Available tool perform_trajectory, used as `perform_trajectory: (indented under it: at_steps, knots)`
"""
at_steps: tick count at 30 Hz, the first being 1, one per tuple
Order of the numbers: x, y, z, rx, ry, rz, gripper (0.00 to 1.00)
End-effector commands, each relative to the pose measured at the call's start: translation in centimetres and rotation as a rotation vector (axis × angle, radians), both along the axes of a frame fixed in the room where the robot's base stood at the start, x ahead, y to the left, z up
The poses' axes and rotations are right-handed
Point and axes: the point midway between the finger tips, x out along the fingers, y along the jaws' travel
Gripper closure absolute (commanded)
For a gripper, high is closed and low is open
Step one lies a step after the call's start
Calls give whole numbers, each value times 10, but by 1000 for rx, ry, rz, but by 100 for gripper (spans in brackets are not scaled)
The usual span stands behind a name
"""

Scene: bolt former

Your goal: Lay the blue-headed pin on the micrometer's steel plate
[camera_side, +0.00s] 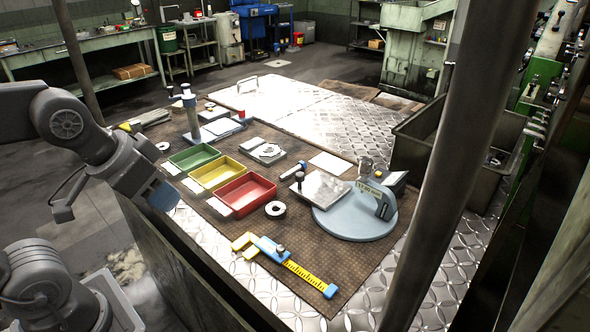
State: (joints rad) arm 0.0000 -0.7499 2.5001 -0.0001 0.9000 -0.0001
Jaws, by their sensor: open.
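A steel plate (322,187) lies on the mat, its right side next to the micrometer's round grey-blue base (355,223). A small pin-like piece (299,177) with a grey shaft and a dark bluish end is at the plate's far left corner. It is too small to tell whether it touches the plate or rests beside it. My gripper (108,204) is at the left, off the table's edge, open and empty, well away from the pin and the plate.
Green (194,157), yellow (215,174) and red (248,190) trays stand between my gripper and the plate. A ring (275,209) and a blue-yellow caliper (285,262) lie nearer the front. A post stand (191,118) rises at the back left. A thick pole (440,160) crosses the right foreground.

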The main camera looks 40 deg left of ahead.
Motion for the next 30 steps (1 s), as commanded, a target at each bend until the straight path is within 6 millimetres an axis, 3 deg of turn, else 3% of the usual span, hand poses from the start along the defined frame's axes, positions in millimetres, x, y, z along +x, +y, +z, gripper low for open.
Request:
perform_trajectory:
  at_steps: [3, 7, 12, 17, 23, 30]
  knots:
    - [5, 0, 4, -17, 6, 34, 71]
    - [26, 1, 16, -99, 40, 199, 71]
    - [78, 4, 36, -270, 107, 591, 71]
    - [133, 7, 43, -417, 159, 996, 71]
    - [203, 13, 33, -562, 201, 1517, 71]
    - [281, 22, -6, -681, 193, 2162, 71]
